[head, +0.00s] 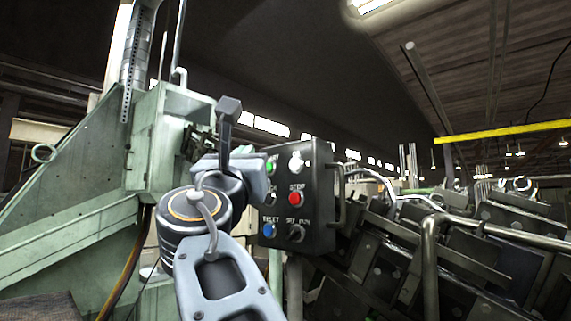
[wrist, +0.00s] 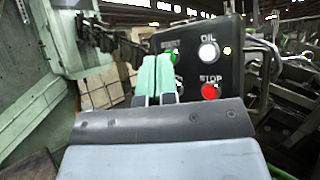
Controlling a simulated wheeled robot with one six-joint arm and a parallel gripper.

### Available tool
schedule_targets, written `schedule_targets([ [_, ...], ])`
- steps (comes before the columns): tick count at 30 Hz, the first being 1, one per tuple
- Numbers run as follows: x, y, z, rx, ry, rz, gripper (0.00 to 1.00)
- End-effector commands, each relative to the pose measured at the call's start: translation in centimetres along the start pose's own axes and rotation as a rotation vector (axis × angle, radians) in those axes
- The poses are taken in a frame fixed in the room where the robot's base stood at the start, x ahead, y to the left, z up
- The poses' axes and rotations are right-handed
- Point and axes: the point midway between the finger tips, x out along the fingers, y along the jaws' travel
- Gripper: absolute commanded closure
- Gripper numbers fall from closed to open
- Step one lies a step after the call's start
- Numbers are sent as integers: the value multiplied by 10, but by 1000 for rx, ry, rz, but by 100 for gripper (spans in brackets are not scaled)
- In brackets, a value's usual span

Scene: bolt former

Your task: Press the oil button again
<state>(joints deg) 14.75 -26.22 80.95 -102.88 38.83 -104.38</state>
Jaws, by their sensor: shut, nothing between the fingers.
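The oil button is a round white button (wrist: 208,51) under the label OIL, at the upper right of a black control box (head: 322,231). It also shows in the head view (head: 296,164), partly lit. My gripper (wrist: 157,62) is shut and empty, its two pale green fingers side by side. In the wrist view the fingertips are left of the oil button and appear apart from it. In the head view my arm covers the left part of the box, and the fingertips are hard to make out.
A red stop button (head: 296,198) sits just below the oil button. A green button (head: 270,165) is to its left, and a blue button (head: 269,230) is lower left. A green machine frame (head: 85,175) stands left. Metal blocks and bent pipes (head: 429,255) crowd the right.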

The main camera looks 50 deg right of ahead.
Motion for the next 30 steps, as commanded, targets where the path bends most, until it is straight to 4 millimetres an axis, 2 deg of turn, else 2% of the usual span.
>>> schedule_targets([
  [4, 2, -3, 8, -42, -24, -9, 100],
  [17, 4, -5, 6, -43, -23, -10, 100],
  [30, 39, -31, -18, -46, -22, -13, 100],
])
